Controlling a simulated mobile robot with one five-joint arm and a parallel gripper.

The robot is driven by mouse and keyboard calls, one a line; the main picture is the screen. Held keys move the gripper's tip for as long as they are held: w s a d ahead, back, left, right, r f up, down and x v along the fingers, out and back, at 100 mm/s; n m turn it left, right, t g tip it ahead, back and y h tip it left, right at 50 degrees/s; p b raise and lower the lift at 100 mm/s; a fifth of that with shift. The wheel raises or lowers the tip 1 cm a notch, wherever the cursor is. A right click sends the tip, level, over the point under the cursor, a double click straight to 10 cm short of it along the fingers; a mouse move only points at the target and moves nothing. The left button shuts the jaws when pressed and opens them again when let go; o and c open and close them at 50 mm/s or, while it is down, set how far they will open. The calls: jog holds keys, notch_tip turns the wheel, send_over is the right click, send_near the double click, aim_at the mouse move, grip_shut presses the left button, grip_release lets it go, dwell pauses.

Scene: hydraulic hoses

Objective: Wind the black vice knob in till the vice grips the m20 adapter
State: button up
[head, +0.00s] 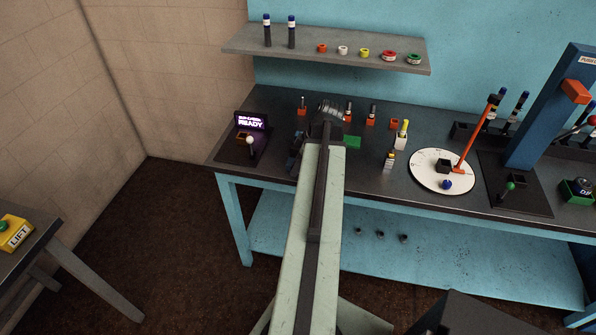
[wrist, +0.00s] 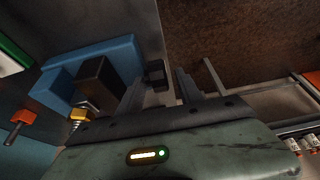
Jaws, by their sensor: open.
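The blue vice (wrist: 122,50) is at the left of the wrist view, with a dark jaw block (wrist: 97,80) inside its frame. Its black knob (wrist: 155,72) sticks out towards the right. My gripper (wrist: 160,82) is open, with one finger to each side of the knob; I cannot tell whether either touches it. A small yellow and silver fitting (wrist: 80,114), perhaps the m20 adapter, shows below the jaw block, partly hidden by my gripper's body. In the head view my gripper (head: 328,112) is over the bench's left part, and my arm hides most of the vice (head: 294,158).
An orange holder with a tool (wrist: 22,117) is at the wrist view's left. On the bench, a lit READY screen (head: 251,121) stands left of the vice and a green block (head: 352,142) lies right of my arm. A white dial (head: 425,172) is farther right. A shelf (head: 300,50) hangs above.

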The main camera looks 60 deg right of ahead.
grip_shut()
jog(key=shift+s, duration=0.1)
jog(key=t+b, duration=0.2)
jog(key=b, duration=0.1)
jog(key=shift+s+d+f+y, duration=0.15)
jog(key=shift+s+f+y, duration=0.15)
jog(key=shift+f, duration=0.1)
jog(key=t+b, duration=0.1)
jog(key=b, duration=0.1)
jog(key=t+b, duration=0.1)
jog(key=b, duration=0.1)
jog(key=shift+s+f+t+y, duration=0.15)
jog(key=shift+f+t+y, duration=0.1)
jog(key=shift+t+y, duration=0.15)
jog(key=t+b, duration=0.1)
jog(key=b, duration=0.2)
jog(key=t+y+b, duration=0.1)
jog(key=t+b, duration=0.1)
jog(key=b, duration=0.1)
jog(key=shift+s+d+f+b, duration=0.1)
jog(key=shift+s+b, duration=0.1)
jog(key=shift+b, duration=0.1)
jog(key=shift+r+t+y+b, duration=0.2)
jog(key=shift+t+y+b, duration=0.2)
jog(key=shift+t+b, duration=0.65)
jog(key=shift+s+r+b, duration=0.1)
jog(key=shift+b, duration=0.2)
